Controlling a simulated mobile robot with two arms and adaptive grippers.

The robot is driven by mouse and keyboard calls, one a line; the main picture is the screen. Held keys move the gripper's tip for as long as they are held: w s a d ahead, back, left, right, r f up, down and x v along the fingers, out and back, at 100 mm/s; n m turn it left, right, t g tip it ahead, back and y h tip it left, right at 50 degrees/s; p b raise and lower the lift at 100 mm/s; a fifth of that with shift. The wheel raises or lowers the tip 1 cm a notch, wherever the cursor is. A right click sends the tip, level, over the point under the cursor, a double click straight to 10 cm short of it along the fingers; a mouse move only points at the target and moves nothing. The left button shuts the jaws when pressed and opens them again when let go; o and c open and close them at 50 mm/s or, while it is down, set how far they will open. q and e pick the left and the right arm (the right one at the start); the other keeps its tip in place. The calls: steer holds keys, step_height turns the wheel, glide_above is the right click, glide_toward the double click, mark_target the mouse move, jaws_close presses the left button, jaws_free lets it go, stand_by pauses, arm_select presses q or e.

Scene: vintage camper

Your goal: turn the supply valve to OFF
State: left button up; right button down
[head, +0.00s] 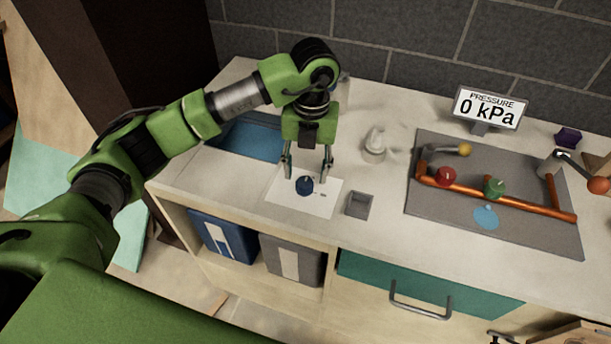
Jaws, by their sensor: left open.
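A grey panel (425,208) on the right of the counter carries copper piping (530,207). On it are a red knob (445,176), a green knob (494,187), a lever with a yellow tip (464,150) and a lever with an orange end (597,186). No label is readable, so I cannot tell which is the supply valve. A display (488,107) behind reads "PRESSURE 0 kPa". My left gripper (307,172) is open, pointing down over a small dark blue knob-like part (304,186) on a white sheet (324,203), well left of the panel. My right gripper is not seen.
A small grey open box (359,205) and a whitish fitting (375,146) stand between the sheet and the panel. A blue sink (250,138) lies at the left. A purple object (568,137) sits at the back right. A brick wall closes the back.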

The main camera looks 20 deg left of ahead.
mark_target(308, 181)
arm_select(q)
step_height(308, 181, up, 9)
steer(key=shift+d, duration=0.2)
steer(key=shift+f, duration=0.1)
stand_by(0.4)
